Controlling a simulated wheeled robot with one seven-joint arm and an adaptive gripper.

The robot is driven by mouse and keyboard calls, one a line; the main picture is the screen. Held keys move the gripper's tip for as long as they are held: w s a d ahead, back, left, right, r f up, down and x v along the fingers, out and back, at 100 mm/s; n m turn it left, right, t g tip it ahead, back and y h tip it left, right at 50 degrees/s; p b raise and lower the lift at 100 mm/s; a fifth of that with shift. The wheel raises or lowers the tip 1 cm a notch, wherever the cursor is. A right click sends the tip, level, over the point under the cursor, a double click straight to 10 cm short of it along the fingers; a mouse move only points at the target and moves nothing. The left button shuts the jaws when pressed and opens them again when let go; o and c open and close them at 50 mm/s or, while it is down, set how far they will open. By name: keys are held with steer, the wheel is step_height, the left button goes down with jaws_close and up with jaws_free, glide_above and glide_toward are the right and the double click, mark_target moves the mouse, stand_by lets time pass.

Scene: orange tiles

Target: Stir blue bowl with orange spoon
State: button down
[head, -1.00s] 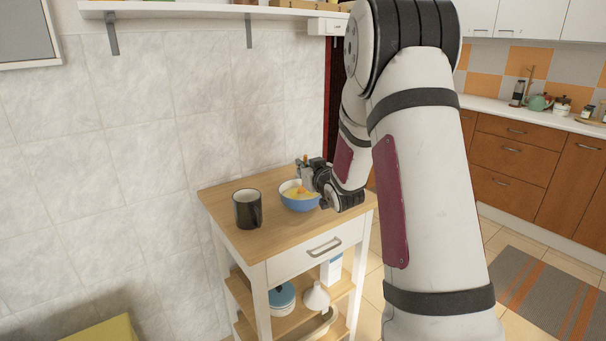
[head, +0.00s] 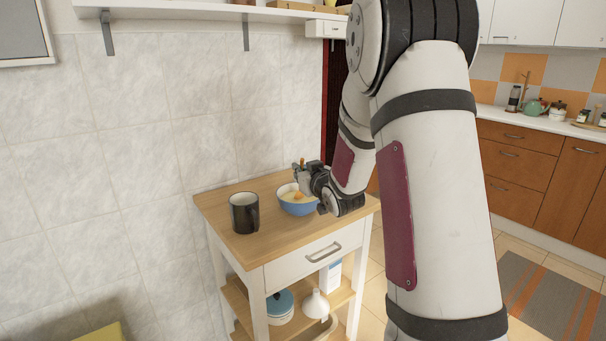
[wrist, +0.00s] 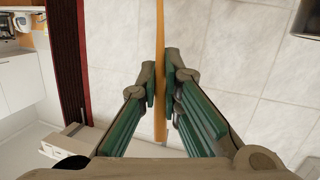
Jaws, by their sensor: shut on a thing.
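The blue bowl (head: 297,207) stands on the wooden top of a small cart, with yellowish contents and an orange piece showing inside. My gripper (head: 303,170) is at the bowl's far right side, just above its rim. In the wrist view my gripper (wrist: 163,88) is shut on the orange spoon (wrist: 160,45), whose long handle runs between the two fingers. In the head view the top end of the orange spoon (head: 302,161) sticks up above the fingers. The wrist view does not show the bowl, and I cannot tell how deep the spoon's head sits.
A black mug (head: 244,213) stands on the cart top (head: 262,245) left of the bowl. The cart's lower shelves hold a blue-lidded pot (head: 281,306) and a white funnel (head: 316,303). A tiled wall (head: 150,150) rises behind. The cart top's front is clear.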

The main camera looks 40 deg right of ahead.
steer(key=shift+r, duration=0.15)
step_height(320, 180, up, 6)
steer(key=s+a+p, duration=0.1)
steer(key=s+p, duration=0.1)
steer(key=p, duration=0.1)
steer(key=shift+s+a+p, duration=0.15)
steer(key=shift+p, duration=0.25)
stand_by(0.4)
stand_by(0.7)
step_height(320, 180, up, 5)
steer(key=p, duration=0.3)
